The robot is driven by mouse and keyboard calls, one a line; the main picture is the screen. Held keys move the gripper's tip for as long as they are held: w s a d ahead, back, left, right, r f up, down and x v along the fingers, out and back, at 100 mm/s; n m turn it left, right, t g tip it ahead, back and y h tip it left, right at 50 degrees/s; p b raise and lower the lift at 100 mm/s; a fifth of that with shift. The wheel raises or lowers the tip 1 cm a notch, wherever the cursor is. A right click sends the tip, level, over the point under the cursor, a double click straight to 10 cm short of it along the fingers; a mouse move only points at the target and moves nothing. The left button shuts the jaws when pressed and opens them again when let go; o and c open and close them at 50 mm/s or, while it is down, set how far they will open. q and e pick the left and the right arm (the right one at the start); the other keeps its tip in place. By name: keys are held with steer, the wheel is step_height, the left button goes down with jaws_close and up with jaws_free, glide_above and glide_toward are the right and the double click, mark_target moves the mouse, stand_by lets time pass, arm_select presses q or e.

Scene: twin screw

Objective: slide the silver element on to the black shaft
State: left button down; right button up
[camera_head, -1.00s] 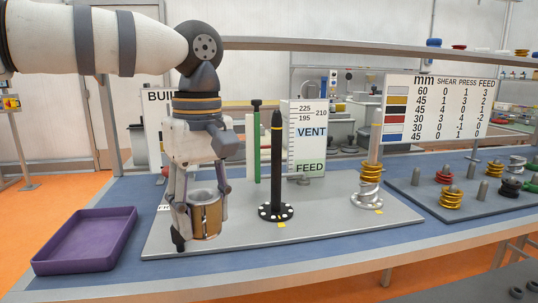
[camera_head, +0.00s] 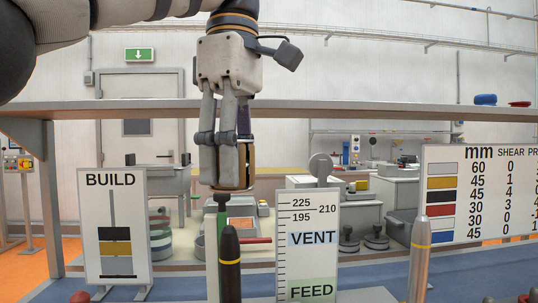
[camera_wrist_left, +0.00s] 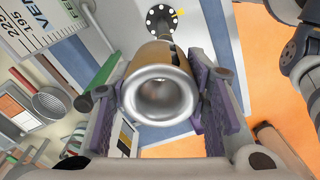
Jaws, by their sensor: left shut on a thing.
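My left gripper (camera_head: 234,183) is shut on a short hollow sleeve (camera_wrist_left: 155,54), held with its length near upright. The sleeve has a brass-coloured side with a dark strip and a shiny silver rim facing the wrist camera. In the head view its side (camera_head: 251,166) is partly hidden by the fingers. The black shaft (camera_head: 230,266) stands upright with a pointed tip and a yellow band. The sleeve is above the tip, slightly right of it, with a gap. In the left wrist view the shaft's round base (camera_wrist_left: 163,18) shows beyond the sleeve. My right gripper is not in view.
A scale board (camera_head: 312,245) stands close right of the black shaft, with a silver shaft (camera_head: 419,260) further right. A BUILD board (camera_head: 115,225) stands left. A green rod (camera_head: 211,250) is just behind the black shaft. A shelf bar (camera_head: 390,110) crosses behind.

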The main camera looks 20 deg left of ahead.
arm_select(q)
steer(key=shift+s+f, duration=0.25)
steer(key=shift+s, duration=0.25)
steer(key=shift+s+f, duration=0.15)
steer(key=shift+f, duration=0.8)
glide_above(231, 286)
steer(key=w, duration=0.1)
steer(key=shift+a+f, duration=0.2)
steer(key=shift+f, duration=0.85)
steer(key=shift+a+f, duration=0.2)
steer(key=shift+f, duration=0.85)
steer(key=shift+f, duration=4.55)
steer(key=c, duration=0.8)
jaws_free()
steer(key=shift+f, duration=0.15)
